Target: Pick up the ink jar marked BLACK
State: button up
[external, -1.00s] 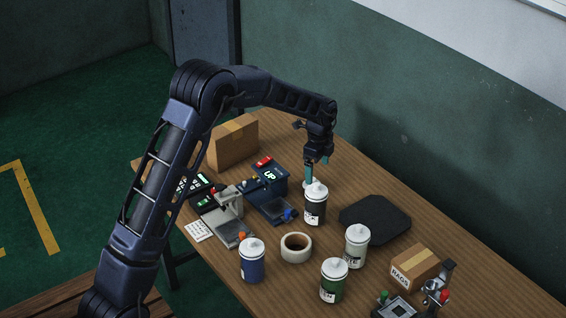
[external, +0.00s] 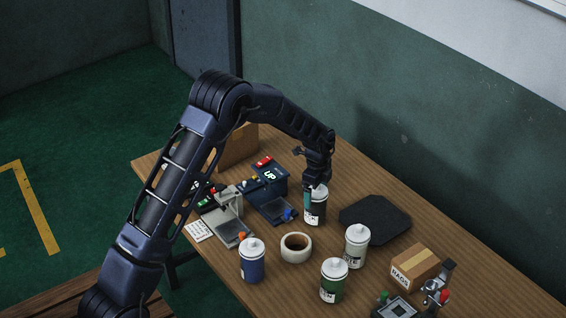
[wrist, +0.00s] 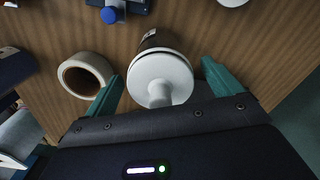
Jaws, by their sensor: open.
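The dark ink jar (external: 317,209) with a white lid stands upright on the wooden table; its label is too small to read. In the wrist view its white lid (wrist: 160,78) and part of its dark body sit between the two teal fingers. My gripper (external: 309,197) is lowered to the jar's top in the external view. In the wrist view my gripper (wrist: 163,90) is open, with a finger on each side of the jar and gaps showing. The far side of the jar is hidden.
A blue jar (external: 252,261), a green jar (external: 333,281) and a pale jar (external: 356,247) stand nearby. A tape roll (external: 296,247) lies left of the dark jar. A black mat (external: 376,219) lies right of it, and a blue device (external: 268,193) stands behind left.

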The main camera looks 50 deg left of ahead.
jog(key=shift+f, duration=0.8)
grip_shut()
jog(key=shift+r, duration=0.1)
